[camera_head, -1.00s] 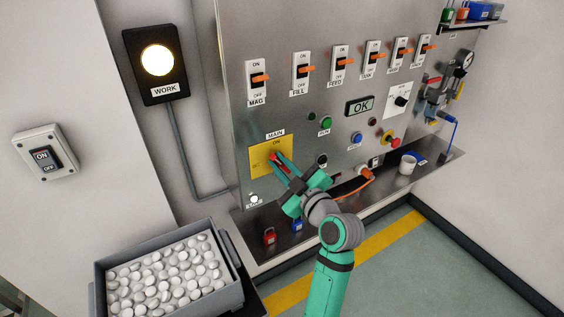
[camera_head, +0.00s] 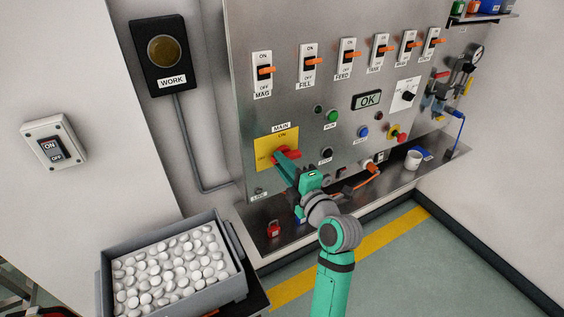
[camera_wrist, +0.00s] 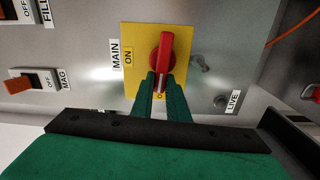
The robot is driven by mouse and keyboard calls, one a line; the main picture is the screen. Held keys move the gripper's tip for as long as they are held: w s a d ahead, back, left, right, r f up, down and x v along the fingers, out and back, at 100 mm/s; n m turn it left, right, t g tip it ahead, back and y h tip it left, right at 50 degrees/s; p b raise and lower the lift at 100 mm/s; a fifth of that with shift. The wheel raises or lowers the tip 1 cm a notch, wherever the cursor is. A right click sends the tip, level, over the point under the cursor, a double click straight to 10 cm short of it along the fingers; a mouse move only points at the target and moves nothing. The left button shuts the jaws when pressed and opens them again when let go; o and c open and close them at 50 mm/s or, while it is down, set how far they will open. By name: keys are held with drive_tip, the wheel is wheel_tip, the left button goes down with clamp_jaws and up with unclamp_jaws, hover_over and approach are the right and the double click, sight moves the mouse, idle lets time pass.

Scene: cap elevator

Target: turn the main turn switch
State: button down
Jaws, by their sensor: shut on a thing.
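The main turn switch (camera_head: 290,153) is a red handle on a yellow plate under the MAIN label. It lies about level across the plate, away from the ON mark above it. The wrist view shows its red handle (camera_wrist: 165,50) close up, with the ON mark to its left because that view is turned. My gripper (camera_head: 279,164) has its green fingers at the switch. In the wrist view the fingertips (camera_wrist: 162,78) are shut on one end of the handle, one on each side. The fingers hide part of the handle and plate in the head view.
The WORK lamp (camera_head: 166,52) is dark. The LIVE lamp (camera_head: 260,194) looks unlit. Toggle switches with orange levers line the panel's top. A ledge below holds a red padlock (camera_head: 274,229) and a white cup (camera_head: 413,160). A grey bin (camera_head: 170,310) of white caps stands at lower left.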

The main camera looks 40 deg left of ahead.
drive_tip(key=shift+w+f+n, duration=0.1)
drive_tip(key=shift+f+n, duration=0.2)
drive_tip(key=shift+n, duration=0.3)
drive_tip(key=c, duration=1.7)
unclamp_jaws()
drive_tip(key=shift+r, duration=0.1)
drive_tip(key=shift+d, duration=0.15)
drive_tip(key=v, duration=1)
drive_tip(key=shift+s+d, duration=0.2)
